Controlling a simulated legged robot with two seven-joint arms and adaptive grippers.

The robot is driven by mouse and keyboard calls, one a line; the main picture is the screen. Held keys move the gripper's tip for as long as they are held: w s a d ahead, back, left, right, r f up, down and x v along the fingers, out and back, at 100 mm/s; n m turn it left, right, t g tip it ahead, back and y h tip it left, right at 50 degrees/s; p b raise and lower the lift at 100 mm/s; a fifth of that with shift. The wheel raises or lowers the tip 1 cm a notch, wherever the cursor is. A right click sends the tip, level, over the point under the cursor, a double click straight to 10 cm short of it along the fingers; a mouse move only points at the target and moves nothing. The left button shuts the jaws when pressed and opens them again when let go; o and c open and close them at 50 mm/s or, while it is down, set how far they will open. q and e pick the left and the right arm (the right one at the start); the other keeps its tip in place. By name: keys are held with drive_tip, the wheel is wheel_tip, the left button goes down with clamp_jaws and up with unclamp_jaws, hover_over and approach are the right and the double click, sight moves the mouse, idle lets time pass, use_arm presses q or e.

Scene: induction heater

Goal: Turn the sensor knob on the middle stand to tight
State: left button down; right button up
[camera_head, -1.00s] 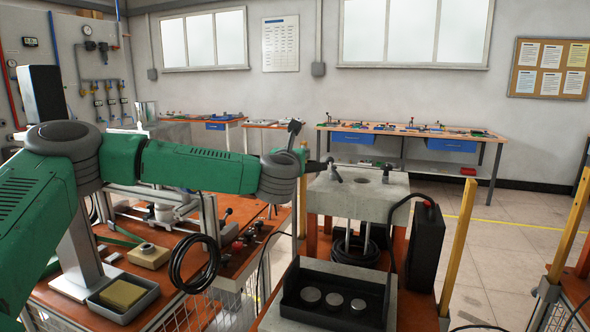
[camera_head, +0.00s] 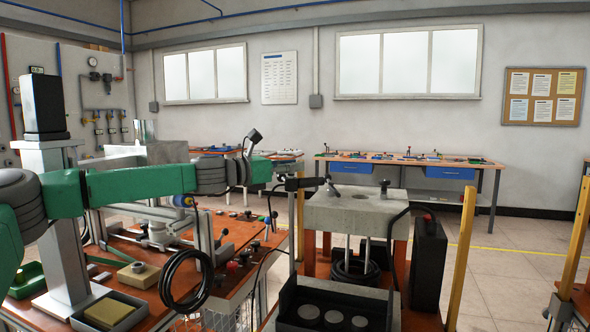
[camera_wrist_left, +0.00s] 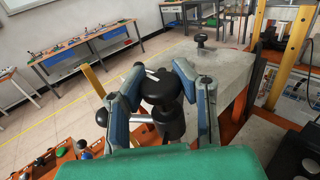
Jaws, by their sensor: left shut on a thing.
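The middle stand has a thick grey block (camera_head: 355,212) on top. A black knob (camera_wrist_left: 160,88) on a short post stands at its left side. In the left wrist view my left gripper (camera_wrist_left: 163,82) has its blue fingers on either side of this knob, shut on it. In the head view the gripper (camera_head: 318,184) reaches the knob from the left and partly hides it. A second black knob (camera_head: 384,187) stands upright on the block, clear of the gripper; it also shows in the left wrist view (camera_wrist_left: 201,40). I cannot tell how tight the held knob is. My right gripper is out of view.
A dark tray with round discs (camera_head: 338,302) sits in front of the block. A black case (camera_head: 427,262) with a cable stands right of it, beside a yellow post (camera_head: 461,255). A crowded workbench (camera_head: 240,285) lies left. Floor is open behind the stand.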

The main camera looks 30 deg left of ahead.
use_arm(q)
drive_tip(key=shift+a+f+m+g+h, duration=0.1)
drive_tip(key=shift+a+m+g+h, duration=0.05)
drive_tip(key=shift+m+g+h, duration=0.55)
drive_tip(key=shift+h, duration=0.3)
drive_tip(key=c, duration=1.2)
unclamp_jaws()
drive_tip(key=shift+s+a, duration=0.1)
drive_tip(key=shift+s, duration=0.05)
drive_tip(key=shift+a, duration=0.2)
drive_tip(key=shift+s, duration=0.1)
drive_tip(key=v, duration=1.2)
drive_tip(key=shift+f, duration=0.1)
drive_tip(key=shift+a, duration=0.1)
